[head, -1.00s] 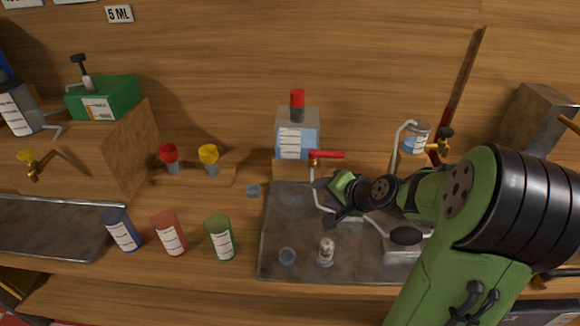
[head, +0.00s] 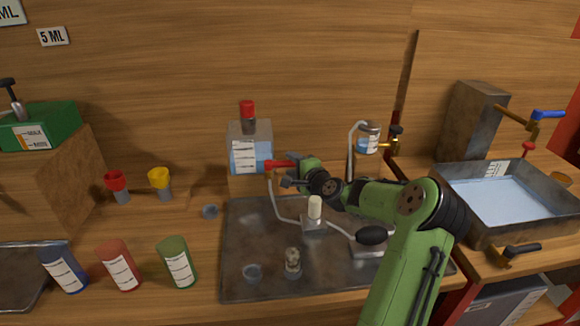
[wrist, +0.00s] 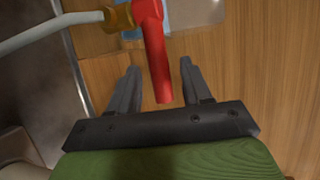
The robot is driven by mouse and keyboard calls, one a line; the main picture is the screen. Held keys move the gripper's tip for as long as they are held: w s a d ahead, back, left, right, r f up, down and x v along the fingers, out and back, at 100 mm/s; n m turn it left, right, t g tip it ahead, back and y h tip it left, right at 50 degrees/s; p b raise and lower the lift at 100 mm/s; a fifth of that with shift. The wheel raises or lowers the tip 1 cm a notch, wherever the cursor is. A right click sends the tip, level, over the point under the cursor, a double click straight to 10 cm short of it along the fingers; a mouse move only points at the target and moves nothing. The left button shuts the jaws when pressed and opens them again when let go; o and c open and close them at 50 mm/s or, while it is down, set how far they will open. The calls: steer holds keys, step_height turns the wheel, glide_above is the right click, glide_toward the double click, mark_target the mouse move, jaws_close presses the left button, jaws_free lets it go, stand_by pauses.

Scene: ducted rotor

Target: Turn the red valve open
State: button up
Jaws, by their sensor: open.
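The red valve handle (head: 281,164) sticks out to the right from its valve body, in front of a clear container of blue liquid (head: 250,155). In the wrist view the red handle (wrist: 154,58) runs from the brass valve body (wrist: 118,17) down between the two dark fingers of my gripper (wrist: 160,68). My gripper is open, with a gap on each side of the handle. In the head view my gripper (head: 292,174) is at the handle's free end, its fingers partly hidden.
A pale tube (head: 284,214) runs from the valve to a white-capped piece on the metal tray (head: 240,230). Blue, red and green cups (head: 119,266) stand at the left. A water basin (head: 470,231) with a blue-handled valve (head: 547,115) is at the right.

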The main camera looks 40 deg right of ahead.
steer(key=shift+x, duration=0.9)
steer(key=shift+c, duration=0.2)
jaws_close()
